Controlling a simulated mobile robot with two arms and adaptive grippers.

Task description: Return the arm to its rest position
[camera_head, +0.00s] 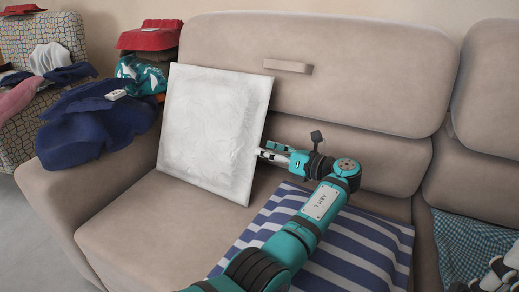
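My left arm, teal and black, reaches up from the bottom middle over the sofa seat. Its gripper (262,153) points left, with its fingertips at the right edge of a square white cushion (210,125). I cannot tell whether the fingers touch the cushion or how far apart they are. The cushion leans against the sofa back, tilted. Part of my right gripper (502,274) shows in the bottom right corner, cut off by the frame. Its finger state is unclear.
A teal checked cloth (462,242) lies at right. Dark blue clothes (85,135) drape over the left armrest. Red items (152,37) and a patterned chair (22,136) stand behind.

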